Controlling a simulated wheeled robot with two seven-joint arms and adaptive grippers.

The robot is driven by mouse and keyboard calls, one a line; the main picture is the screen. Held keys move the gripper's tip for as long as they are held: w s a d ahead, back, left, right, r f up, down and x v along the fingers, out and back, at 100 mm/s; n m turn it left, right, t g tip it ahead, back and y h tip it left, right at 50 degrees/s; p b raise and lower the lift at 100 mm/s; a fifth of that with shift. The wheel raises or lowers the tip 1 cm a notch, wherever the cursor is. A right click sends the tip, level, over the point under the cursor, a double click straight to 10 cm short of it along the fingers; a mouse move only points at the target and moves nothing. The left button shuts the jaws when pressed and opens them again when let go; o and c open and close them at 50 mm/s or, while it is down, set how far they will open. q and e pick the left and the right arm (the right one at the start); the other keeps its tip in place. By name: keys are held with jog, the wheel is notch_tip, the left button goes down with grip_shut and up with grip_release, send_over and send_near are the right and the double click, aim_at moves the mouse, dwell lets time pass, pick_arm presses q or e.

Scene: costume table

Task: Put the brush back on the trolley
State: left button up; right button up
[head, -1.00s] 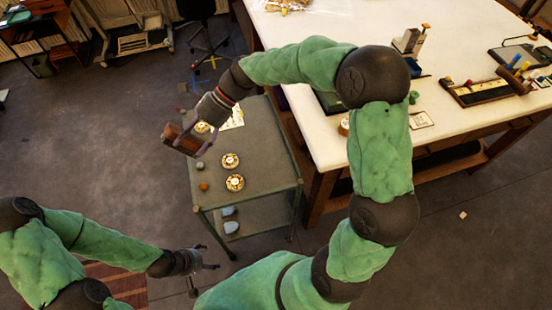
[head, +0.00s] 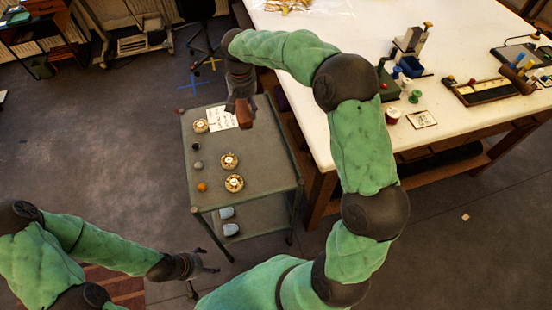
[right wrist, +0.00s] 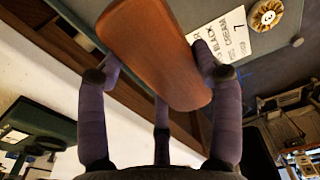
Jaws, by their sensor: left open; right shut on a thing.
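The brush shows as a reddish-brown wooden block (head: 243,113) in the head view, and its wooden back fills the middle of the right wrist view (right wrist: 158,50). My right gripper (head: 239,103) is shut on the brush, over the far right part of the trolley. It also shows in the right wrist view (right wrist: 160,75), with fingers on both sides of the wood. The grey trolley (head: 262,150) stands left of the white table. Whether the brush touches the trolley top is unclear. My left gripper (head: 207,262) is open and empty at the lower left, away from the trolley.
The trolley top holds a white card (head: 221,117), several round patterned discs, such as one by the front (head: 234,183), and small knobs along the left edge. Its middle right is bare. The white table (head: 330,60) holds spools and tools close to my right arm.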

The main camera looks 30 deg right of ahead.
jog(key=shift+s+d+r, duration=0.15)
jog(key=shift+r, duration=0.05)
jog(key=s+a+p, duration=0.2)
jog(key=s+p, duration=0.5)
jog(key=s, duration=1.7)
jog(key=w+d+f+b, duration=0.1)
jog(key=w+d+f, duration=0.1)
jog(key=w+f, duration=0.1)
jog(key=w+d+f+b, duration=0.1)
jog(key=w+d+f, duration=0.1)
jog(key=w, duration=0.2)
jog(key=w+d+f+b, duration=0.1)
jog(key=w+d+f, duration=0.1)
jog(key=w+f, duration=0.1)
jog(key=shift+w+d+f, duration=0.3)
jog(key=shift+w+f, duration=0.05)
jog(key=shift+w, duration=0.15)
jog(key=shift+w+d+f+b, duration=0.15)
jog(key=shift+f+b, duration=0.1)
jog(key=shift+f, duration=0.75)
jog(key=shift+w+d+f+b, duration=0.15)
jog(key=shift+f+b, duration=0.1)
jog(key=shift+f, duration=0.7)
jog(key=shift+a, duration=0.1)
